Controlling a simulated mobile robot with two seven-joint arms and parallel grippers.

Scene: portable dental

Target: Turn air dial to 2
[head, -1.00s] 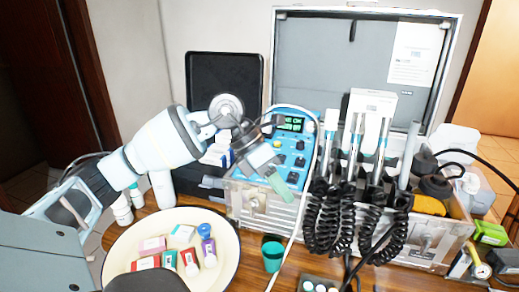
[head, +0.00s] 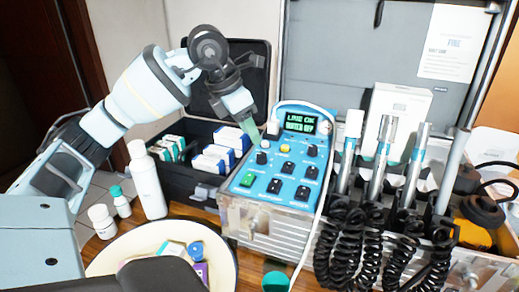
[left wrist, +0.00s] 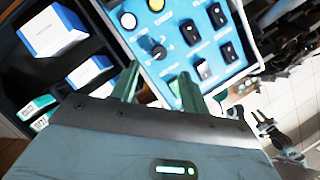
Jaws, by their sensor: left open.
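The blue control panel (head: 273,205) has a lit green display (head: 300,123), several knobs and black rocker switches. A black dial (head: 261,157) with a pale pointer is at its upper left; its lettering is too small to read, so I cannot confirm it is the air dial. My left gripper (head: 248,128) hangs just above and left of this dial. In the left wrist view, its two green fingers (left wrist: 160,88) are apart with nothing between them. The dial (left wrist: 159,52) shows just beyond their tips, apparently not held. My right gripper is not in view.
Handpieces (head: 385,150) with coiled black hoses stand right of the panel. A white hose arches over the panel. A black case (head: 195,190) with small boxes is at its left. A white bottle (head: 147,180) and a round cream tray (head: 115,258) are nearer.

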